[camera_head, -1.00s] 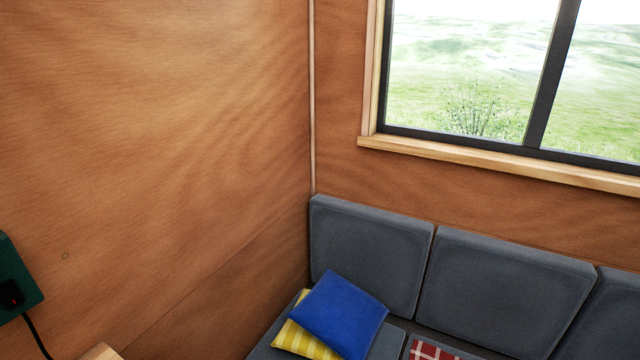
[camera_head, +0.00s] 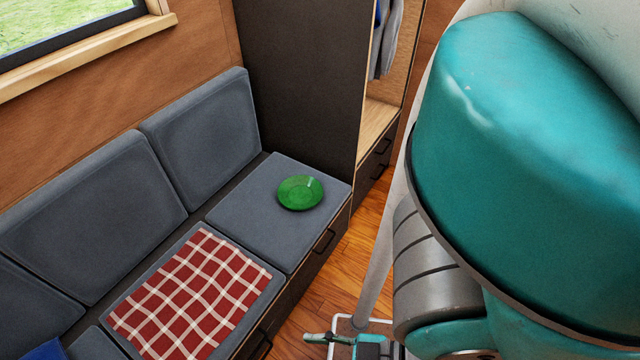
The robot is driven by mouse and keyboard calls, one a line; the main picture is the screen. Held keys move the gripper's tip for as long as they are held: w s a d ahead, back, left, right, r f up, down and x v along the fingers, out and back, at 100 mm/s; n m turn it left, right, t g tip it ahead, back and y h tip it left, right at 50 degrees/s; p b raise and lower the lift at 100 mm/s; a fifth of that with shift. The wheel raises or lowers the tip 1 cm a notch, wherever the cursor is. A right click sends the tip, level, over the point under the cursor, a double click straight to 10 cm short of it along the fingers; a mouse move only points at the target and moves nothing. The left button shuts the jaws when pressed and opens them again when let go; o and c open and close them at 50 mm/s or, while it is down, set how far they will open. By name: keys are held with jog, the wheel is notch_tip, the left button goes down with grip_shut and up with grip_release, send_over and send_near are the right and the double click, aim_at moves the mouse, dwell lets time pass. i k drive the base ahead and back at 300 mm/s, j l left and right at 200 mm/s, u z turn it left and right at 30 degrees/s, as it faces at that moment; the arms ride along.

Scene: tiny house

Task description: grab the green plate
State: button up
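The green plate (camera_head: 300,193) lies flat on the grey seat cushion (camera_head: 240,214) at the far right end of the bench. Nothing covers it, and nothing touches it from above. My teal and grey arm fills the right side of the view, close to the camera and apart from the plate. I cannot make out my gripper's fingers in this view.
A red and white checked cloth (camera_head: 190,296) lies on the bench left of the plate. Grey back cushions (camera_head: 95,215) line the wall. A dark panel (camera_head: 300,80) stands behind the plate, beside an open wardrobe (camera_head: 379,115). Wooden floor (camera_head: 335,262) shows in front of the bench.

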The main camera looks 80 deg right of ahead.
aim_at(301, 192)
jog(key=z, duration=1.55)
jog(key=i+l+u, duration=0.1)
jog(key=l+u, duration=0.4)
jog(key=u, duration=0.2)
jog(key=i, duration=0.05)
